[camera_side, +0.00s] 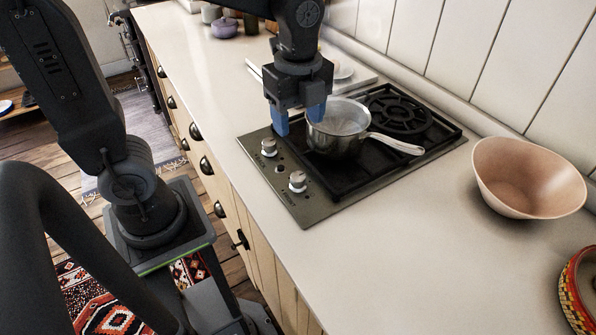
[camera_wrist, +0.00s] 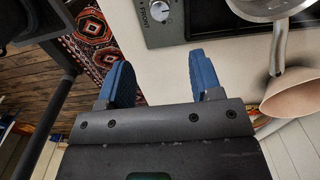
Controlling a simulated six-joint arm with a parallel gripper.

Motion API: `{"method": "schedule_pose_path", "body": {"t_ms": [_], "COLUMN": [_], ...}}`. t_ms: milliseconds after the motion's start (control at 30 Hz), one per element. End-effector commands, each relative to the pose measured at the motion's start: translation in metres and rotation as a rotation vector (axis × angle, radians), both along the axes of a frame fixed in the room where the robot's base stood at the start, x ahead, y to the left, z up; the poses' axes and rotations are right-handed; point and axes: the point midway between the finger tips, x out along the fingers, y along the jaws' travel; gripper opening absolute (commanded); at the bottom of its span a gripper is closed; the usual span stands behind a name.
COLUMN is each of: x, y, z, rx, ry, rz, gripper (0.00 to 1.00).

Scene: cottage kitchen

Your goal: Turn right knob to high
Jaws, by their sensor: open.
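The right knob (camera_side: 297,181) is a pale round dial on the front strip of the dark cooktop (camera_side: 315,215), at the end nearer the side camera. In the wrist view a knob (camera_wrist: 159,11) beside small lettering, apparently the right one, shows at the top edge. The left knob (camera_side: 268,147) sits farther along the strip. My gripper (camera_side: 299,120) is open and empty, pointing down above the cooktop, nearer the left knob and the saucepan than the right knob. Its blue fingers also show in the wrist view (camera_wrist: 163,78), apart from the knob. The right knob's setting is unclear.
A steel saucepan (camera_side: 338,140) stands on the near burner, very close to my right finger, its handle pointing right. The back burner (camera_side: 400,110) is bare. A pinkish bowl (camera_side: 528,178) and a patterned bowl (camera_side: 578,290) stand right. The counter (camera_side: 390,240) between is clear.

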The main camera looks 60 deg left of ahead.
Motion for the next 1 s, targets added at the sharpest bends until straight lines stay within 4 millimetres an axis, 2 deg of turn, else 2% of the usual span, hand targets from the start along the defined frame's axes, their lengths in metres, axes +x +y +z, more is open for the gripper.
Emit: {"method": "schedule_pose_path", "body": {"t_ms": [167, 500, 700, 800, 1000], "x": [0.0, -0.001, -0.001, -0.001, 0.0], "y": [0.0, 0.0, 0.0, 0.0, 0.0], "z": [-0.019, -0.088, -0.12, -0.13, -0.137], "rx": [0.001, 0.001, 0.001, 0.001, 0.001], "ry": [0.006, 0.008, 0.005, 0.003, 0.0], "rz": [-0.008, -0.005, -0.004, -0.004, -0.004], "gripper": [0.59, 0.59, 0.59, 0.59, 0.59]}}
